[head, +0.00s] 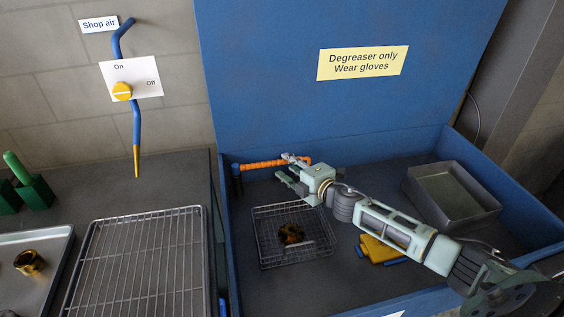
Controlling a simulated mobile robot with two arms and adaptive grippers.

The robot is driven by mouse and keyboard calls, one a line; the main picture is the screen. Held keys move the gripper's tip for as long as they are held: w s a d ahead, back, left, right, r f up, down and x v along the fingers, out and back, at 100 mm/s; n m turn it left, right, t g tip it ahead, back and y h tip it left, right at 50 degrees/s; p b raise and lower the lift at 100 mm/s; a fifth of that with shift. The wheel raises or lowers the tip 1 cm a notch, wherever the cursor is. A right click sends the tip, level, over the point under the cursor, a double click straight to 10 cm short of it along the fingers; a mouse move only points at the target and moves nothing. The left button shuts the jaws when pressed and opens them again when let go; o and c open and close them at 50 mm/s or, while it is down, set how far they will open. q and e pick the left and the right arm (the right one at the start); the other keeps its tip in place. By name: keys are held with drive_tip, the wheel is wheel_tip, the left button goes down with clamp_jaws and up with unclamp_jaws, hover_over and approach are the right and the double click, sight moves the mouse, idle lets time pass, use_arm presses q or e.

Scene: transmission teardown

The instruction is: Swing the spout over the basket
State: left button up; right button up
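The spout (262,164) is an orange segmented tube on a blue post at the back left of the blue wash tank. It points right, along the tank's back wall. My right gripper (282,167) reaches in from the right, behind the basket. Its fingers are spread, and the upper finger overlaps the spout's right part in the view. I cannot tell whether they touch. My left gripper is out of view.
A grey metal tray (450,192) stands at the tank's right. Left of the tank are a wire rack (140,260), a tray (45,262) with a gold part, and green blocks (35,190).

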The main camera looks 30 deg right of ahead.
sight(284, 163)
drive_tip(key=shift+x, duration=1.95)
drive_tip(key=shift+a, duration=0.1)
clamp_jaws()
